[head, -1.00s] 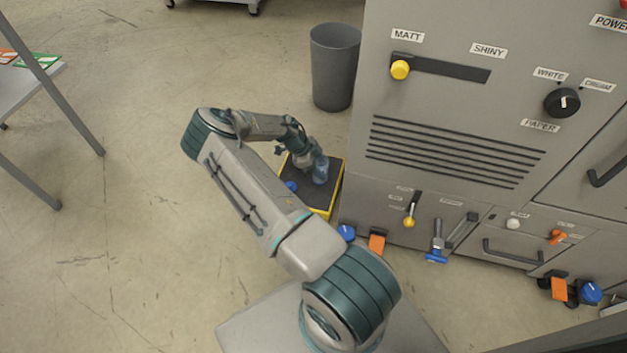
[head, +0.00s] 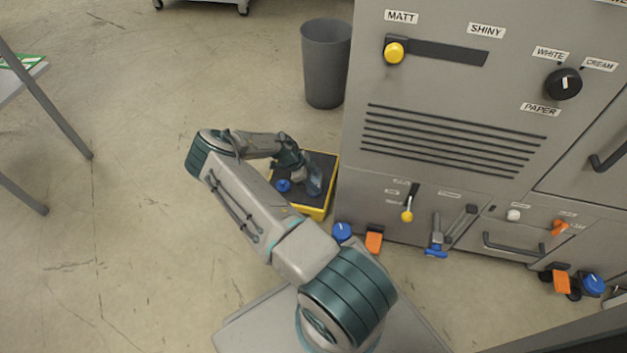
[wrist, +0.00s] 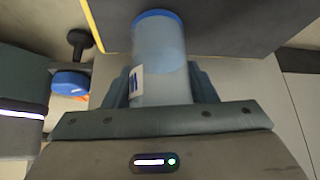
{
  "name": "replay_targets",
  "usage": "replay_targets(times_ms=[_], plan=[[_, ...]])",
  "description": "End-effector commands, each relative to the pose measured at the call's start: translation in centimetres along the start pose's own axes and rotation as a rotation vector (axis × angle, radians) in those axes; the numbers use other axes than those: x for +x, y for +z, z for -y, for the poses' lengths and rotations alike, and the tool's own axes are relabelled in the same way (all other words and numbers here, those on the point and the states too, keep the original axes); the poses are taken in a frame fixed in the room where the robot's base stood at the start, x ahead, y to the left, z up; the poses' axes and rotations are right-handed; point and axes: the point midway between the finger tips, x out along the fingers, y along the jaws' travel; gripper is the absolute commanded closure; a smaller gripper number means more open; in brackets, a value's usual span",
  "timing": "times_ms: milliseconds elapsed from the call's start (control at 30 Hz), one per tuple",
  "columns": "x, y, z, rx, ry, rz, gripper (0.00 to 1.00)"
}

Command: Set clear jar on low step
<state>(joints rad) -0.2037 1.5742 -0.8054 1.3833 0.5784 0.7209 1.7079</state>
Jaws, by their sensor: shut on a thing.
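The clear jar (wrist: 160,70) is bluish, with a blue rim at its far end and a small white label on its side. My gripper (wrist: 160,92) is shut on it, one finger on each side. In the head view the jar (head: 314,180) is held over the right part of the low step (head: 322,160) and looks tilted. The step has a dark top and yellow edges, and stands on the floor beside the grey machine. In the wrist view its dark top (wrist: 215,25) shows behind the jar. I cannot tell whether the jar touches it.
A small blue round thing (head: 283,186) shows at the step's left part. The grey machine (head: 450,90) rises close on the right, with a blue knob (head: 342,231) and orange pedal (head: 374,242) low down. A grey bin (head: 326,65) stands behind the step. The floor to the left is open.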

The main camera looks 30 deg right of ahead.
Motion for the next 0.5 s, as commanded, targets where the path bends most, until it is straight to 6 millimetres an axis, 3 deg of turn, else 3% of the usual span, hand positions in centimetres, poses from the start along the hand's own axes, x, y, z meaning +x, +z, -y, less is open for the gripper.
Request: replay_targets(times_ms=[33,100,500], plan=[[0.11,0.08,0.00,0.000,0.000,0.000,0.43],[0.06,0.05,-0.01,0.000,0.000,0.000,0.27],[-0.45,-0.25,-0.01,0.000,0.000,0.000,0.27]])
